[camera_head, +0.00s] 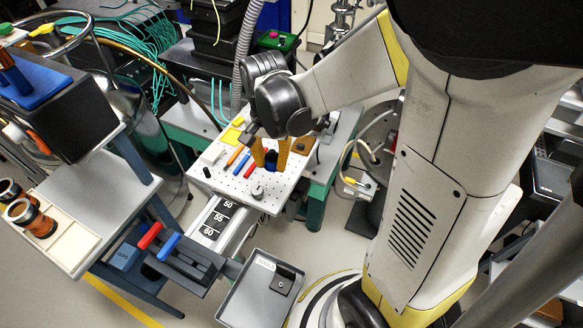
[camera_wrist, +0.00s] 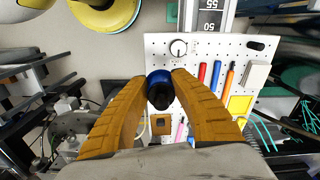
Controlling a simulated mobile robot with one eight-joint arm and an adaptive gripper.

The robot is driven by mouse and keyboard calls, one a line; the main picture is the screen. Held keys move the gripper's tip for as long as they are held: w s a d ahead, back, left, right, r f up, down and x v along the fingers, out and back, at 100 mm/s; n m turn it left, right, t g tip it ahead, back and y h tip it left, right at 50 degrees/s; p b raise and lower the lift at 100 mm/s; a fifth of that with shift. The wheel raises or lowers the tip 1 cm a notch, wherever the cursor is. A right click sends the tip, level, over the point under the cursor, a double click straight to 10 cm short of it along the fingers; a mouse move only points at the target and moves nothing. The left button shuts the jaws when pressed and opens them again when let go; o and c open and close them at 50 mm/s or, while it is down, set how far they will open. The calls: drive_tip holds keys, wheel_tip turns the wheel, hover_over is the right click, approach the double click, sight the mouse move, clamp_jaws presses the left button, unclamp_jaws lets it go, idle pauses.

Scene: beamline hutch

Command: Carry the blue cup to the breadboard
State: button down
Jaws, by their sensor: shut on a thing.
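The blue cup (camera_wrist: 159,80) is between the orange-yellow fingers of my gripper (camera_wrist: 160,88) in the wrist view, with its dark opening facing the camera. The fingers are shut on it, one on each side. In the head view my gripper (camera_head: 271,157) points down over the breadboard, and the cup (camera_head: 270,160) shows as a dark blue patch between the fingers. The breadboard (camera_head: 224,178) is a white plate with a grid of holes; it also shows in the wrist view (camera_wrist: 160,50). I cannot tell whether the cup touches the board.
A grey tray (camera_head: 236,304) is in front. A side table (camera_head: 90,206) with brown rolls stands left.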

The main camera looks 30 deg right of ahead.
drive_tip(key=s+m, duration=0.4)
drive_tip(key=m, duration=0.1)
drive_tip(key=m+b, duration=0.2)
drive_tip(key=b, duration=0.3)
hover_over(288, 171)
wheel_tip(288, 171, down, 8)
drive_tip(key=shift+a+f, duration=0.1)
drive_tip(key=shift+f, duration=0.05)
drive_tip(key=shift+f+b, duration=0.85)
drive_tip(key=shift+f, duration=1.05)
drive_tip(key=shift+f, duration=0.2)
drive_tip(key=c, duration=1.2)
unclamp_jaws()
drive_tip(key=shift+c, duration=0.2)
drive_tip(key=shift+o, duration=0.3)
drive_tip(key=shift+r, duration=0.1)
